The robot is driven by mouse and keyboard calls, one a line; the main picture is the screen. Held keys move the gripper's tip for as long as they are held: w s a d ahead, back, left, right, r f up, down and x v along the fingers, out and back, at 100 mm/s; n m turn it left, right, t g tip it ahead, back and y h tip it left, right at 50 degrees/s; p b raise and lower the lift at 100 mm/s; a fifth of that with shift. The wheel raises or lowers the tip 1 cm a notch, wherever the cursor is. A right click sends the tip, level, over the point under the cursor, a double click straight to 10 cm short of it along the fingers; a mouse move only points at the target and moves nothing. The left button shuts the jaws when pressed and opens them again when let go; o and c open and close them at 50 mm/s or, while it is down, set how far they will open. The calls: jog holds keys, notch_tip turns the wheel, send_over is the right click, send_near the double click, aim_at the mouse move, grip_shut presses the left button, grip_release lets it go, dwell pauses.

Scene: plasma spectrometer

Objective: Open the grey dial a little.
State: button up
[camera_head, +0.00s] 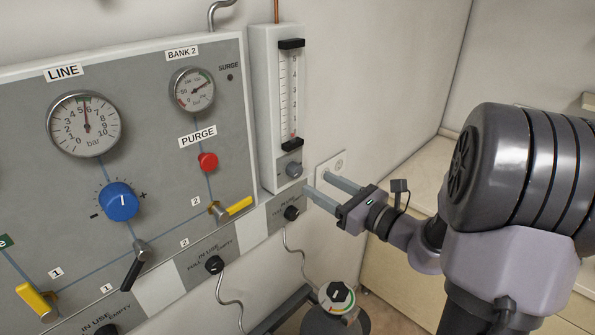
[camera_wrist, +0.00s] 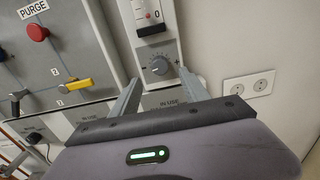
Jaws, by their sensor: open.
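The grey dial (camera_head: 293,170) is a small round knob at the bottom of the white flowmeter (camera_head: 267,120), below its clear scale tube. In the wrist view the grey dial (camera_wrist: 158,66) shows marks around it and lies between and beyond my two fingertips. My gripper (camera_head: 324,188) is open and empty, to the right of and slightly below the dial in the head view. Its fingers (camera_wrist: 168,94) point towards the flowmeter and I see no contact with the dial.
Left of the flowmeter is a grey panel with gauges, a blue knob (camera_head: 119,202), a red purge button (camera_head: 207,161) and yellow-handled valves (camera_head: 238,206). A wall socket (camera_wrist: 249,84) is to the right. A cylinder top (camera_head: 336,297) stands below.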

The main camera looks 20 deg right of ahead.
aim_at(299, 172)
jog(key=x, duration=0.7)
jog(key=shift+w+a, duration=0.1)
jog(key=shift+w, duration=0.1)
grip_shut()
